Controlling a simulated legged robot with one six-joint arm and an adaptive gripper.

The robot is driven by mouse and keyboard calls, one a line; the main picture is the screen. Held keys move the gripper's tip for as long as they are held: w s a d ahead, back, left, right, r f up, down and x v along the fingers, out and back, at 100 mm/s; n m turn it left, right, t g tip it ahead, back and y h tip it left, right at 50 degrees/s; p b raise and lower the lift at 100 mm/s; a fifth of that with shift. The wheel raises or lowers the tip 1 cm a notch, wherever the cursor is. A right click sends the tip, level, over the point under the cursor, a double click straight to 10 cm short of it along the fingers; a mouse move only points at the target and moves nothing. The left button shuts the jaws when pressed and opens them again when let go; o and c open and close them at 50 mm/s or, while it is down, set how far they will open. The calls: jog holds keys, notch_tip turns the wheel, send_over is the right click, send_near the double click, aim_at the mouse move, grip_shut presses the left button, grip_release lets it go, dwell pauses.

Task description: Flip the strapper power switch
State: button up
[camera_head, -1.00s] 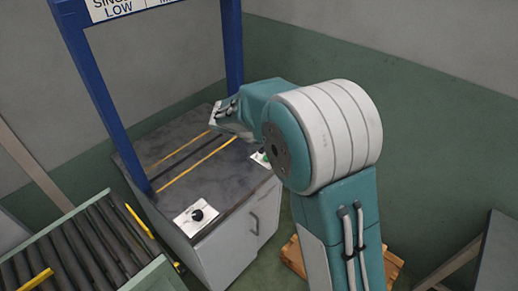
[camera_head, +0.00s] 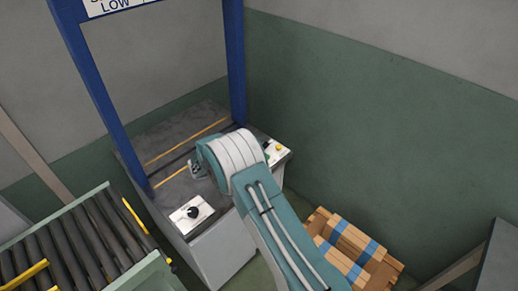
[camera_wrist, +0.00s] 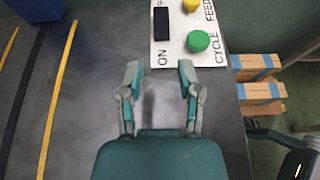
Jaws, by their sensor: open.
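The strapper (camera_head: 205,114) is a dark-topped cabinet under a blue arch. Its white control panel (camera_wrist: 180,50) lies at the top of the wrist view and also shows beyond my arm in the head view (camera_head: 276,159). A black rocker switch (camera_wrist: 162,23) sits on the panel above the printed word ON; which way it is tipped I cannot tell. My gripper (camera_wrist: 160,80) is open and empty over the dark top, short of the panel, with its fingers pointing toward the switch and the ON label. In the head view my arm hides most of the gripper.
A green CYCLE button (camera_wrist: 198,41) and a yellow FEED button (camera_wrist: 191,5) sit right of the switch. A second panel with a black knob (camera_head: 192,212) is at the cabinet's near corner. A roller conveyor (camera_head: 75,245) stands left; strapped wooden bundles (camera_head: 345,245) lie right.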

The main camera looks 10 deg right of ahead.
jog(key=x, duration=0.9)
jog(key=shift+r, duration=0.1)
grip_shut()
